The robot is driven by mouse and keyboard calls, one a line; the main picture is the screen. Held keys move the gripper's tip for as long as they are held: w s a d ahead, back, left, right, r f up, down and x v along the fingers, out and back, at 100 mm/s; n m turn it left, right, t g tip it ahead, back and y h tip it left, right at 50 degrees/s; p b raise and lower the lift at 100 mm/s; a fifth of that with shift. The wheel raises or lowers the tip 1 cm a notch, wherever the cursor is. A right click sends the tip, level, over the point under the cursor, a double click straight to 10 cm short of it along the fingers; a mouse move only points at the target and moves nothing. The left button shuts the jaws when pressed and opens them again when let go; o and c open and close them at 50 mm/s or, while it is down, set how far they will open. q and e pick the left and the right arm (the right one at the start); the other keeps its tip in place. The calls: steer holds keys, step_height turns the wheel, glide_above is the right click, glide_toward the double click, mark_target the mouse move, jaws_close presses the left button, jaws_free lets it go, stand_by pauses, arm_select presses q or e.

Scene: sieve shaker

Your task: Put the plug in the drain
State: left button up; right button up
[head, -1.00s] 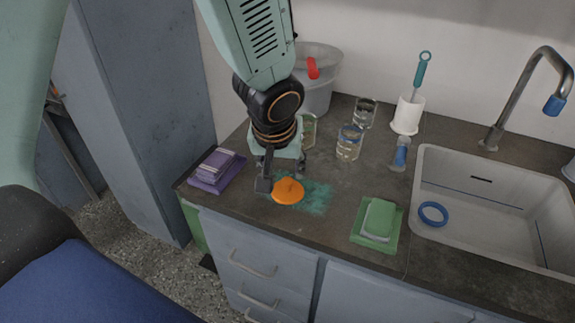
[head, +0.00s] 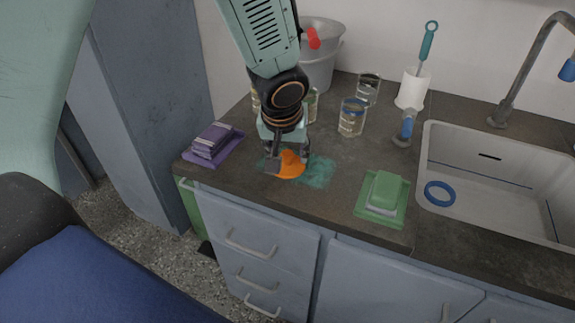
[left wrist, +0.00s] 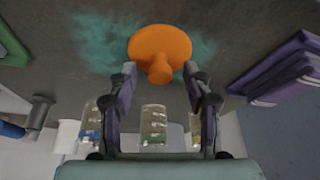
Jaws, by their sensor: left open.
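An orange plug (head: 291,165), a round disc with a knob, lies on a teal stained patch of the dark counter. My left gripper (head: 288,158) is directly over it, with its fingers pointing down and partly hiding it. In the left wrist view the plug (left wrist: 160,43) has its knob between the two open, spread fingertips of the gripper (left wrist: 159,71). The fingers do not visibly grip it. The white sink (head: 490,180) is at the right, with a blue ring (head: 439,194) on its floor. No drain hole can be made out inside the ring. My right gripper is not in view.
Purple folded cloths (head: 212,141) lie left. Glass beakers (head: 352,117), a blue-topped item (head: 406,127), a brush holder (head: 412,90) and a grey bucket (head: 319,60) stand behind. The faucet (head: 530,70) overhangs the sink.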

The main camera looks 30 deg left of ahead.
arm_select(q)
steer(key=shift+s+r, duration=0.1)
steer(key=shift+c, duration=0.7)
steer(key=c, duration=0.9)
jaws_close()
